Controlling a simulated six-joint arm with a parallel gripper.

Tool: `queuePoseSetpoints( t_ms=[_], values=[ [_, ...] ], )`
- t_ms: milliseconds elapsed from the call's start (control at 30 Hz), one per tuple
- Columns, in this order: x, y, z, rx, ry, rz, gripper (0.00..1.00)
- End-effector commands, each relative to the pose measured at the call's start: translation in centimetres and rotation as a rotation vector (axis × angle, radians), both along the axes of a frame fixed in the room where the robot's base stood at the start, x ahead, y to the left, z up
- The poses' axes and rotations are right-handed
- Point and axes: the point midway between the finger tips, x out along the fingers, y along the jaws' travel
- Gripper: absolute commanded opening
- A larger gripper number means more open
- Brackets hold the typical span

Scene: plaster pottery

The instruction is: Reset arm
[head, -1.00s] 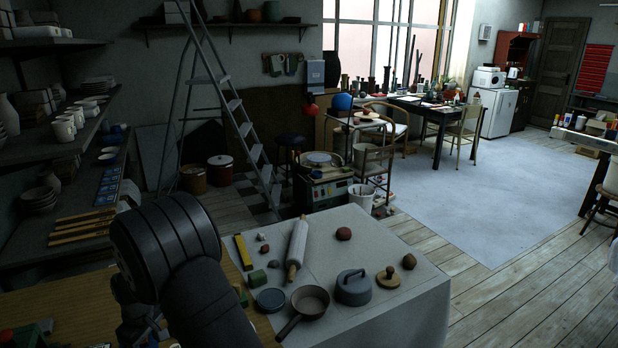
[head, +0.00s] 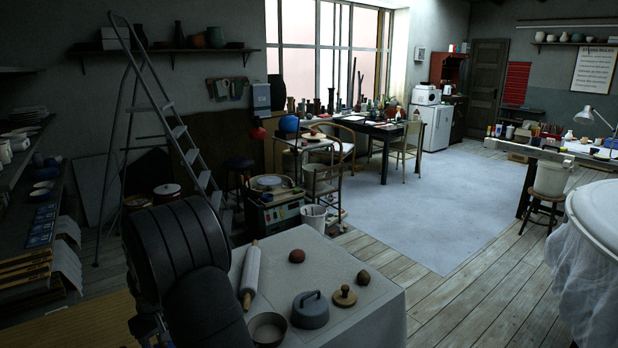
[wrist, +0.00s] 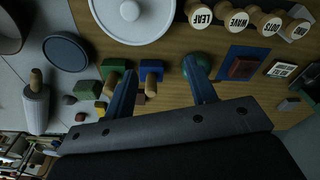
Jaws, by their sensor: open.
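My gripper (wrist: 160,70) shows in the wrist view with its two fingers apart. Nothing is held between them. Beyond the fingers is a wooden board (wrist: 225,110). A blue block (wrist: 151,69) and a wooden peg-like piece (wrist: 150,86) appear in the gap between the fingers; I cannot tell how far off they are. A green rounded thing (wrist: 188,68) is partly hidden behind the right finger. In the head view my dark arm fills the lower left, and the gripper's fingers are hidden there.
Several lettered stamps (wrist: 232,18) lie near a white disc (wrist: 131,14).

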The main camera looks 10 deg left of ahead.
Motion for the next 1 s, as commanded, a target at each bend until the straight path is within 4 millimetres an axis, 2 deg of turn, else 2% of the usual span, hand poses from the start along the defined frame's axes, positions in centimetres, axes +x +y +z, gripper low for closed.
queuePoseSetpoints(
  t_ms=[100, 400, 1000],
  values=[
    [1.8, -1.8, 0.4, 0.000, 0.000, -0.065, 0.51],
    [5.8, -6.3, 1.1, -0.002, 0.002, -0.224, 0.51],
    [12.2, -16.2, 2.8, -0.001, 0.002, -0.545, 0.51]
  ],
)
